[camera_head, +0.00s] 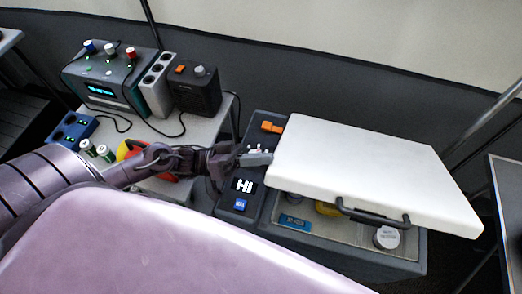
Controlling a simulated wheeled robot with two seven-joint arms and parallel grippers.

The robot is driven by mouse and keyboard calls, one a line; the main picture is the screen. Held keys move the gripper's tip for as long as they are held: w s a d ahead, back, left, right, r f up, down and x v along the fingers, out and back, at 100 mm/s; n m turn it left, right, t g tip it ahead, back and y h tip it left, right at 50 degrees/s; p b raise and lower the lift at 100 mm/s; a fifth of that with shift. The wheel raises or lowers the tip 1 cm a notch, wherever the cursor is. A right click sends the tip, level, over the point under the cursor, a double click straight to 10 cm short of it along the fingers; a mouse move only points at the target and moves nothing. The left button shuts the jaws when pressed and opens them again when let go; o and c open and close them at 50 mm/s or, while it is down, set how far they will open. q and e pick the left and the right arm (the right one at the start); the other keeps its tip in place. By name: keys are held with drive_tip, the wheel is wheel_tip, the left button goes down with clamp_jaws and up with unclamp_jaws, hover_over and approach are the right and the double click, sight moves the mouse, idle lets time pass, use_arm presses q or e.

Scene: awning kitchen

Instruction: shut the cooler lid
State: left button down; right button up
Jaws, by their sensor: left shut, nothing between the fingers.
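The cooler (398,268) is a grey box at the right of the head view. Its white lid (365,165) is tilted up at the near side, leaving a gap in which the inside shows. A dark handle (372,215) is on the lid's near edge. My left gripper (268,158) is shut and empty at the lid's left edge; I cannot tell whether it touches the lid. My right gripper is not in view.
Inside the cooler are a white-capped container (387,238), a blue item (294,222) and something yellow (328,208). Electronic boxes (107,80) stand on a side table.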

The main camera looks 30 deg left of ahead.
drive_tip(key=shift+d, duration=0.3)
